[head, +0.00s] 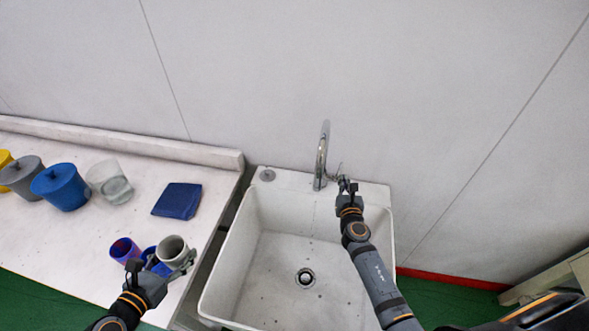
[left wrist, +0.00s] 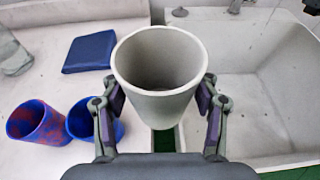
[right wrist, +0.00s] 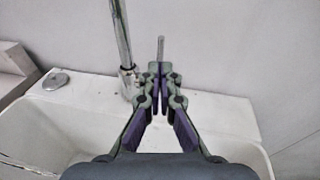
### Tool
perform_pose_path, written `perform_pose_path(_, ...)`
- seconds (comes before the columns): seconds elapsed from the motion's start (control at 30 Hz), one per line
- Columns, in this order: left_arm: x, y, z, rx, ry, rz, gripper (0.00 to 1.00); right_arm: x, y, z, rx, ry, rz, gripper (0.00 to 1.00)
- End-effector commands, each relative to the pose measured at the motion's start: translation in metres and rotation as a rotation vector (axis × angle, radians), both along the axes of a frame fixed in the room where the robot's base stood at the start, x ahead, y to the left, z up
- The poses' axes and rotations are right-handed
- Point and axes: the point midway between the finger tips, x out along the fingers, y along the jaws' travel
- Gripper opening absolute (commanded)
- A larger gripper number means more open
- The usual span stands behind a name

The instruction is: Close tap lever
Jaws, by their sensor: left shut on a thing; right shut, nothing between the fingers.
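The chrome tap (head: 321,160) stands on the sink's back rim, with a tall curved spout. Its thin lever (right wrist: 161,47) points up just beyond my right fingertips in the right wrist view; contact cannot be told. My right gripper (head: 345,185) is shut and empty beside the tap, to its right; it also shows in the right wrist view (right wrist: 160,80). A faint thin line below the spout may be water. My left gripper (left wrist: 160,105) is shut on a light grey cup (left wrist: 155,70), held upright, open end up, near the table's right edge.
The white sink (head: 221,270) has a dark drain (head: 305,278). On the white table (head: 140,205) are a blue cloth (head: 178,200), a clear beaker (head: 112,182), a blue lidded pot (head: 62,187), a grey one (head: 22,177), a red-blue cup (left wrist: 37,122) and a blue cup (left wrist: 82,122).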

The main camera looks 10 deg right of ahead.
Motion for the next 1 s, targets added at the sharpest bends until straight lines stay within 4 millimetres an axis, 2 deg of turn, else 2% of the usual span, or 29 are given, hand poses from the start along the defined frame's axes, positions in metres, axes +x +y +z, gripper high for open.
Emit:
perform_pose_path(0.1, 0.0, 0.0, -0.002, 0.0, -0.001, 0.0, 0.35, 0.02, -0.005, -0.003, 0.001, -0.001, 0.0, 0.0)
perform_pose_path(0.3, 0.0, 0.0, -0.005, 0.0, 0.0, 0.0, 0.35, 0.039, -0.01, -0.007, 0.001, 0.001, 0.0, 0.0)
perform_pose_path(0.73, 0.0, 0.0, -0.004, 0.0, 0.0, 0.0, 0.35, 0.043, -0.012, -0.006, 0.001, 0.0, 0.0, 0.0)
perform_pose_path(0.87, 0.0, 0.0, 0.001, 0.0, 0.0, 0.0, 0.35, 0.054, -0.017, 0.002, 0.001, -0.001, 0.0, 0.0)
perform_pose_path(1.0, 0.0, 0.0, 0.001, 0.0, 0.0, 0.0, 0.35, 0.059, -0.019, 0.002, 0.002, 0.0, 0.0, 0.0)
